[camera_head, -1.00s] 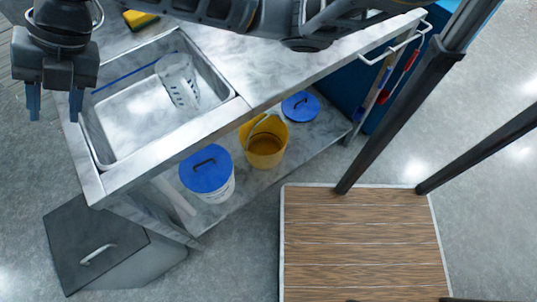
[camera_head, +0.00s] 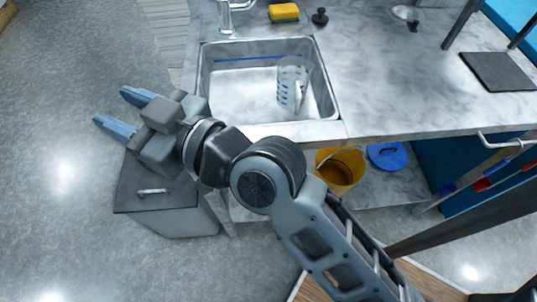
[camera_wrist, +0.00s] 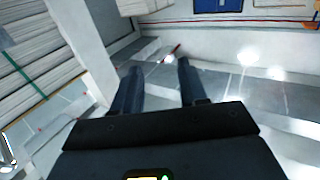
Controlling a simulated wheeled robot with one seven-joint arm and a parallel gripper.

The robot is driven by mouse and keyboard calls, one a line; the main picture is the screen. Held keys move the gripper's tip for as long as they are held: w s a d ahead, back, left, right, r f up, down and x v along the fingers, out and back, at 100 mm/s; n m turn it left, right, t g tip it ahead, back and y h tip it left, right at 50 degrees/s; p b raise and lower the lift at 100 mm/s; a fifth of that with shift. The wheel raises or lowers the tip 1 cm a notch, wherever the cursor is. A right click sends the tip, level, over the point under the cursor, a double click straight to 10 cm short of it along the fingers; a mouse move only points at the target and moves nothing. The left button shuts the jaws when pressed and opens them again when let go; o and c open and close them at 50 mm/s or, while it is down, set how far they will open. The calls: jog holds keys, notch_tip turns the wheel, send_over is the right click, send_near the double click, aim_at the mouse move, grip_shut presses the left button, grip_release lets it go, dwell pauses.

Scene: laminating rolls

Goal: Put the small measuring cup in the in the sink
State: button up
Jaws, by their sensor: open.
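The clear measuring cup (camera_head: 292,84) with blue markings lies in the right part of the metal sink (camera_head: 240,98). My gripper (camera_head: 126,111) is open and empty, left of and in front of the sink, over the floor side near the grey bin. In the wrist view my gripper (camera_wrist: 156,75) shows two separated dark fingers with nothing between them. The cup and the sink do not show in the wrist view.
A faucet (camera_head: 226,14), a yellow sponge (camera_head: 284,12) and a black knob-like item (camera_head: 320,16) stand behind the sink. A grey lidded bin (camera_head: 160,200) is below my gripper. A yellow bucket (camera_head: 340,170) and a blue lid (camera_head: 386,155) are on the lower shelf. The counter right of the sink is mostly clear.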

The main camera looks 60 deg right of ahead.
jog(key=s+d+f+m+g+h, duration=0.1)
jog(key=s+f+m, duration=0.1)
jog(key=s+f, duration=0.35)
jog(key=s+d+f+m+g+h, duration=0.1)
jog(key=s+f+m+h, duration=0.15)
jog(key=s, duration=0.65)
jog(key=s+d+n, duration=0.1)
jog(key=s+d, duration=0.1)
jog(key=s, duration=0.3)
jog(key=s+d+n+y, duration=0.1)
jog(key=s+d, duration=0.1)
jog(key=s, duration=0.3)
jog(key=s+d+n+g, duration=0.1)
jog(key=s+d, duration=0.1)
jog(key=s, duration=0.3)
jog(key=shift+s+d+f, duration=0.25)
jog(key=shift+s+f, duration=0.05)
jog(key=shift+f, duration=0.15)
jog(key=shift+d, duration=0.1)
